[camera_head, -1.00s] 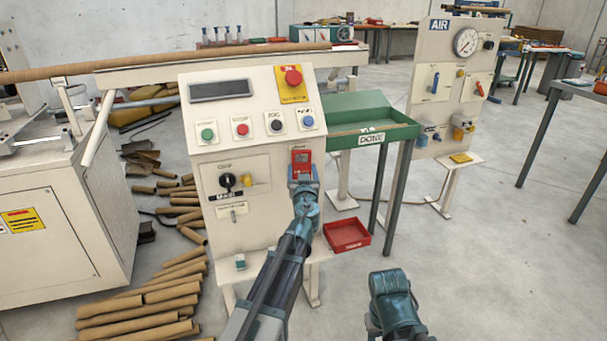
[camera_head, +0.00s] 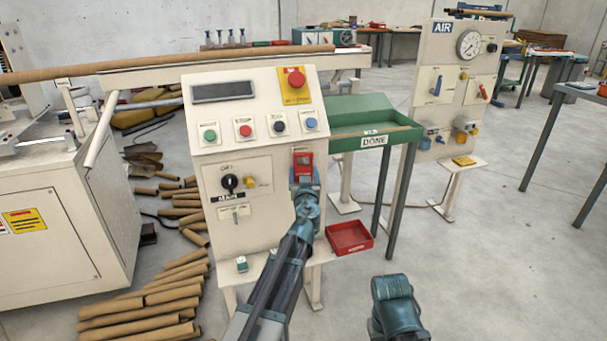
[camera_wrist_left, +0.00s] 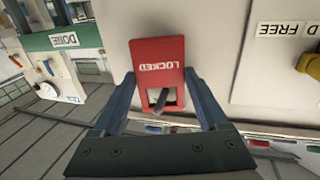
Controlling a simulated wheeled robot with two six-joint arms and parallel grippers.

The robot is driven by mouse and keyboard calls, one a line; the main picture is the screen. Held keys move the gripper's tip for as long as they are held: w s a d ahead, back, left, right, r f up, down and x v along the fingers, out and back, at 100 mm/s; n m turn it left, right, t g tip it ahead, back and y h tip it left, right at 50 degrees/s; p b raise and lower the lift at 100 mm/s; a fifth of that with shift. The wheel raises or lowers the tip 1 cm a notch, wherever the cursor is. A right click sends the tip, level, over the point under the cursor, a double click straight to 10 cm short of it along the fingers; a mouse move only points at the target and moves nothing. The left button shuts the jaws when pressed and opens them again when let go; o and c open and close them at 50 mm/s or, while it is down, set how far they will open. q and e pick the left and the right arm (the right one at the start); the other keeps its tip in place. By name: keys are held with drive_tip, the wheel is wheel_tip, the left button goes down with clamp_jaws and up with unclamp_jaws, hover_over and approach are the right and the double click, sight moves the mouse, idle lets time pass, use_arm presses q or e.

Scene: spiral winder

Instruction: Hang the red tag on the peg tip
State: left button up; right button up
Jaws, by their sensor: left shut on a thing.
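The red tag (camera_head: 303,162) is at the right part of the cream control cabinet's front (camera_head: 236,140). In the left wrist view the red tag (camera_wrist_left: 157,58) reads LOCKED upside down and lies close to a cream surface. Near its gripper end is an opening, with a dark, thin stub (camera_wrist_left: 164,97) showing there. I cannot tell whether this is the peg tip or whether it passes through the tag. My left gripper (camera_head: 304,180) is shut on the tag, with a finger on either side (camera_wrist_left: 160,100). My right gripper's fingers do not show.
A red tray (camera_head: 349,237) sits low to the right of the cabinet. A green DONE tray (camera_head: 372,142) stands behind it on legs. Brown tubes (camera_head: 150,305) lie on the floor at left. A teal part of my right arm is at the bottom. Floor at right is open.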

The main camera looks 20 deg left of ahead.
use_arm(q)
drive_tip(key=o, duration=1.3)
drive_tip(key=shift+c, duration=0.2)
drive_tip(key=shift+s, duration=0.1)
drive_tip(key=v, duration=1.4)
drive_tip(key=s+d+f+m+g, duration=0.1)
drive_tip(key=s+f+g, duration=0.4)
drive_tip(key=f, duration=0.3)
drive_tip(key=s+d+f+g, duration=0.1)
drive_tip(key=s+f+g, duration=0.4)
drive_tip(key=f, duration=0.2)
drive_tip(key=s+d+f+m+g+h, duration=0.2)
drive_tip(key=s+d+f+m+g, duration=0.15)
drive_tip(key=s+d, duration=0.3)
drive_tip(key=s+d+f+m+g+h, duration=0.25)
drive_tip(key=s+d+g, duration=0.2)
drive_tip(key=s, duration=0.25)
wheel_tip(320, 180, up, 29)
drive_tip(key=p, duration=2.9)
drive_tip(key=shift+s+d+m+t+p, duration=0.3)
drive_tip(key=shift+s+d+t+p, duration=0.05)
drive_tip(key=shift+d+t+p, duration=0.1)
